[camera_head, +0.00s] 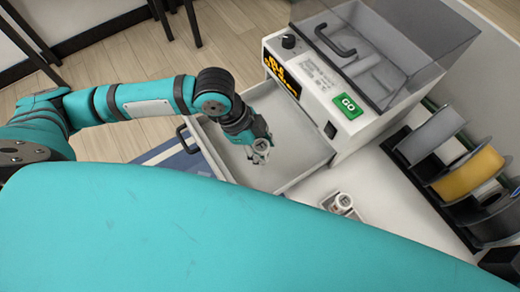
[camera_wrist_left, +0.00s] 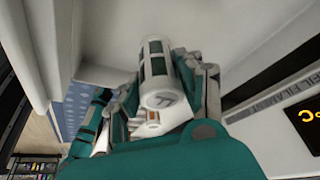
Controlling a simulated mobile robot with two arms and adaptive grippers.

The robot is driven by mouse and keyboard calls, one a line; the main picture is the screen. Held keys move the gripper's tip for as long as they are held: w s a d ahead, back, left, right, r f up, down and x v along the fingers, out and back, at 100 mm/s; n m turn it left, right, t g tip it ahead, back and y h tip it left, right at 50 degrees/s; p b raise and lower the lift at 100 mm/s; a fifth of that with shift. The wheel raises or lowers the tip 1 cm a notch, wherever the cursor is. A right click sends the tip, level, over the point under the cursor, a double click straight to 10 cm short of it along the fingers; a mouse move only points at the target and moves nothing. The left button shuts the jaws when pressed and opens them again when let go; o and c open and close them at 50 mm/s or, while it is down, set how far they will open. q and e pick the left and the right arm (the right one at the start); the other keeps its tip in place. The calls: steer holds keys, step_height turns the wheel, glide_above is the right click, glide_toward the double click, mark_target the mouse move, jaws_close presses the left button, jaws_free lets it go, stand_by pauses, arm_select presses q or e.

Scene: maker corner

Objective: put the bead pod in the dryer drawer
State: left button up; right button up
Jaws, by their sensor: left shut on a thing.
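The bead pod (camera_wrist_left: 155,72) is a white cylinder with dark window slots and a dark mark on its near end. My left gripper (camera_head: 260,150) is shut on it; the pod (camera_head: 261,146) shows small between the fingers in the head view. In the left wrist view the fingers are on both sides of it. The dryer drawer (camera_head: 289,122) is pulled open, light grey and shallow, with a dark handle at its left end. The gripper and pod are over the drawer's interior; whether the pod touches the floor is unclear. My right gripper is not in view.
The dryer (camera_head: 335,100) stands at the upper right with a clear lid, a lit display and a green GO button. A second white pod (camera_head: 343,201) sits in a small tray right of the drawer. Filament spools (camera_head: 468,172) stand on a rack at the right.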

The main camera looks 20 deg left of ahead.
arm_select(q)
steer(key=shift+w+f, duration=0.1)
steer(key=shift+f, duration=2)
steer(key=o, duration=1.2)
steer(key=shift+c, duration=0.2)
steer(key=v, duration=1.2)
steer(key=shift+r, duration=0.15)
